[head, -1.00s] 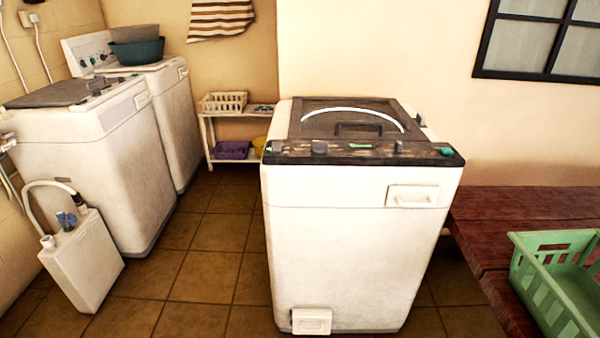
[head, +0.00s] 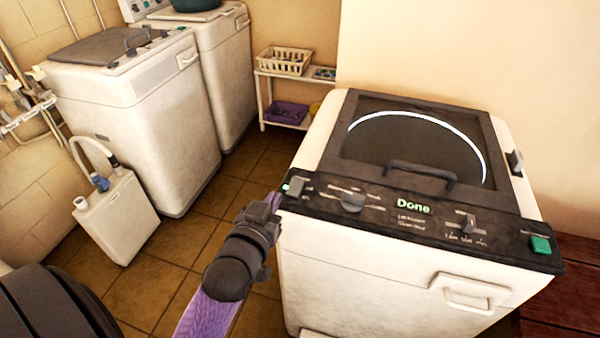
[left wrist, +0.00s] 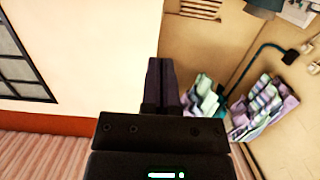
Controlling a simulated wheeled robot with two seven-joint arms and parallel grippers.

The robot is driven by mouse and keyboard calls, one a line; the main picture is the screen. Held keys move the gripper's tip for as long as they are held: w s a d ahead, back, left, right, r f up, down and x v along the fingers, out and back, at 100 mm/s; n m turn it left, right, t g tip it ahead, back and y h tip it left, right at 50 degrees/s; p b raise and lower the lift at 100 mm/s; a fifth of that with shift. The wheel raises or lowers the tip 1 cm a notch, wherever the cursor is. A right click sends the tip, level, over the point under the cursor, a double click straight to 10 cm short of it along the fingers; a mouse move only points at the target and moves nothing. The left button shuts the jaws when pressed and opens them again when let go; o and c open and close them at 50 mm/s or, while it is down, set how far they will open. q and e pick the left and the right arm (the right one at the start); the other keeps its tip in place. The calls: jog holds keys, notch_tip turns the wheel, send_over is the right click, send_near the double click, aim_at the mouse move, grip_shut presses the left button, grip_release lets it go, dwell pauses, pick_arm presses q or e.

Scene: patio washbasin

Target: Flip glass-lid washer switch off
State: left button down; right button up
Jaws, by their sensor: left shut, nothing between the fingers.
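The glass-lid washer (head: 400,285) stands at the right of the head view, its round-windowed lid (head: 420,145) closed. Its dark front panel (head: 330,205) reads "Done" in green. A small grey switch (head: 296,187) with a green light beside it sits at the panel's left end. A grey knob (head: 352,202), another control (head: 467,223) and a green button (head: 540,245) lie farther right. My left gripper (head: 272,200) is beside the panel's left front corner, close to the switch; contact cannot be told. In the left wrist view its fingers (left wrist: 160,85) are together and empty.
Two more washers (head: 130,100) stand at the left wall, with a white canister (head: 118,215) before them. A low shelf with a cream basket (head: 283,61) is behind. A dark red bench (head: 565,305) is at the right. Tiled floor between the washers is free.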

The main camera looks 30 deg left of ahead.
pick_arm(q)
jog(key=b, duration=0.2)
send_over(292, 189)
jog(key=shift+f, duration=0.75)
notch_tip(292, 189, down, 3)
jog(key=shift+b, duration=0.6)
jog(key=shift+f, duration=0.4)
